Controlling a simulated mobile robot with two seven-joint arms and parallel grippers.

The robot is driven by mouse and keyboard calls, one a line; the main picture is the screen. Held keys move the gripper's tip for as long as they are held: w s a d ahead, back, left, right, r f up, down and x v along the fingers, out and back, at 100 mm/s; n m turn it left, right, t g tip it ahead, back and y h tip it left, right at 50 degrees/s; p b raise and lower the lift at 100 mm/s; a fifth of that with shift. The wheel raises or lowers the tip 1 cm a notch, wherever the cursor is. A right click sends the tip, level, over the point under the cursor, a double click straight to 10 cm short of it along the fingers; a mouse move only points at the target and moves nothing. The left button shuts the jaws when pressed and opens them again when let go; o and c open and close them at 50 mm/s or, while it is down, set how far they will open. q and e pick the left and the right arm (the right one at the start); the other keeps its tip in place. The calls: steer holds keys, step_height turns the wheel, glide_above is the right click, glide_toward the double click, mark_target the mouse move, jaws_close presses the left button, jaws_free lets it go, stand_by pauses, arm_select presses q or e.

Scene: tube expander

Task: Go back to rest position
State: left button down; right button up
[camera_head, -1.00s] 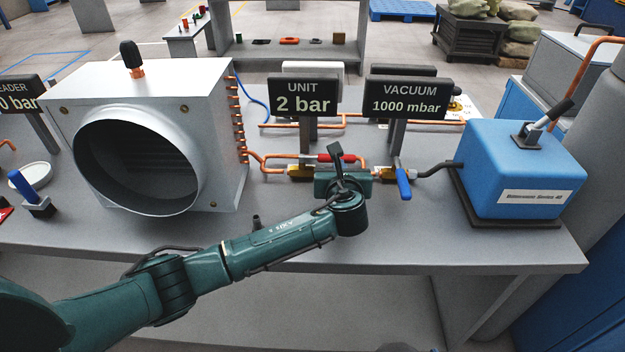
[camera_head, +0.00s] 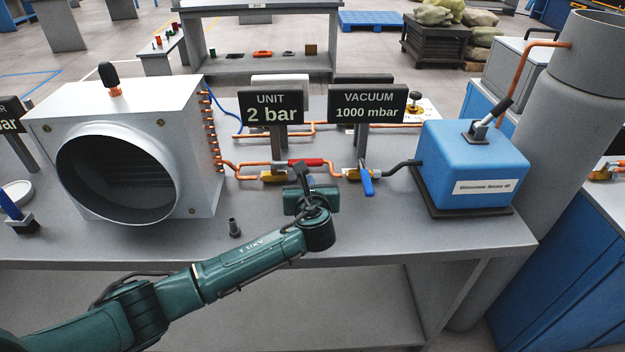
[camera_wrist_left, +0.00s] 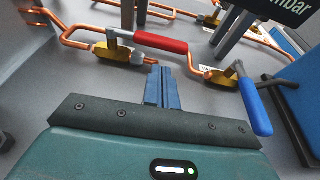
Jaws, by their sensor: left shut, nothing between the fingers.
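My left gripper (camera_head: 308,182) is shut and empty, held above the bench (camera_head: 420,235) in front of the copper piping. In the left wrist view its two blue-grey fingers (camera_wrist_left: 160,88) are together, with bare bench around them. Just beyond is a valve with a red handle (camera_head: 305,162) lying along the pipe; it also shows in the wrist view (camera_wrist_left: 160,42). To its right is a valve with a blue handle (camera_head: 367,182), turned across the pipe (camera_wrist_left: 255,107). The fingers appear apart from both handles. My right gripper is in neither view.
A grey box with a round duct (camera_head: 120,175) stands left, and a blue vacuum unit (camera_head: 470,165) right. Signs read "UNIT 2 bar" (camera_head: 271,107) and "VACUUM 1000 mbar" (camera_head: 367,104). A small dark fitting (camera_head: 234,228) stands near the bench's front edge.

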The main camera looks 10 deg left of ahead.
arm_select(q)
steer(key=v, duration=0.9)
steer(key=shift+s+a+r, duration=0.1)
steer(key=shift+a, duration=0.05)
steer(key=shift+s+f+n, duration=0.25)
steer(key=shift+s+n, duration=0.05)
steer(key=s+a+f+n+g+h, duration=0.1)
steer(key=s+a+f+n+g, duration=0.25)
steer(key=s+n, duration=0.65)
steer(key=s+a+f+n+g+h, duration=0.25)
steer(key=s+a+n+g, duration=0.2)
steer(key=s+n, duration=0.55)
steer(key=s+a+f+n+g, duration=0.3)
steer(key=s+a+n, duration=0.1)
steer(key=s+n, duration=0.6)
steer(key=w+d+f+t+h+p, duration=0.1)
steer(key=w+d+f+t+h, duration=0.2)
steer(key=w+d+f+t, duration=0.3)
steer(key=shift+w+d+t, duration=0.35)
steer(key=shift+w+t, duration=0.35)
steer(key=shift+w, duration=0.05)
